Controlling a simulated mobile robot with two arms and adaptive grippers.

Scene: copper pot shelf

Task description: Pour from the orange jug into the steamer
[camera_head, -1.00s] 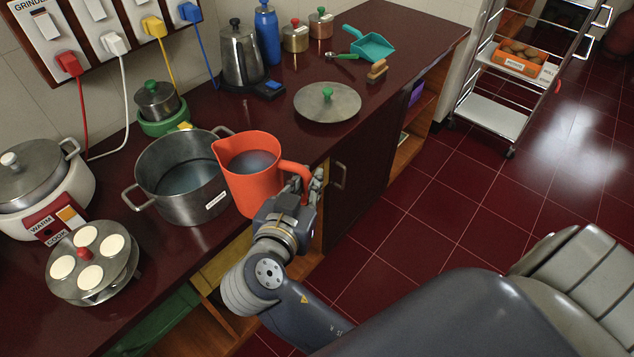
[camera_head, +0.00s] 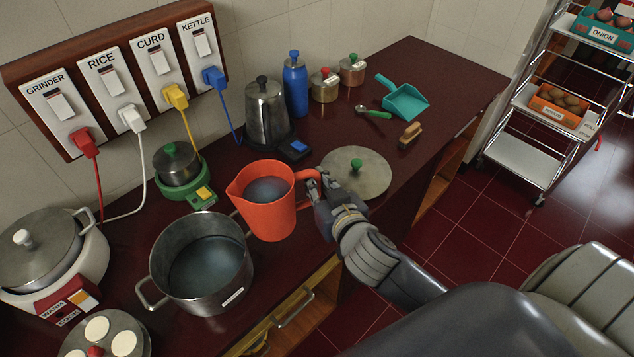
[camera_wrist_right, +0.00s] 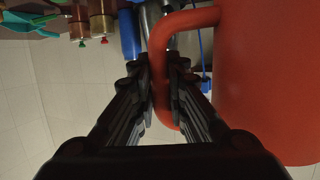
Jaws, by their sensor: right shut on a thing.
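The orange jug (camera_head: 268,215) is in my right gripper (camera_head: 318,190), which is shut on its handle. The jug is close to upright, its spout facing left, with greyish liquid inside. It appears raised, at the upper right of the large metal pot, which I take as the steamer (camera_head: 200,292). This pot is open, with dark liquid in it and a white label too small to read. In the right wrist view the jug (camera_wrist_right: 270,90) fills the right side, its handle between my fingers (camera_wrist_right: 165,95). My left gripper is not in view.
A green-knobbed lid (camera_head: 362,178) lies behind my right gripper. A metal kettle (camera_head: 267,112) and blue bottle (camera_head: 296,85) stand behind the jug.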

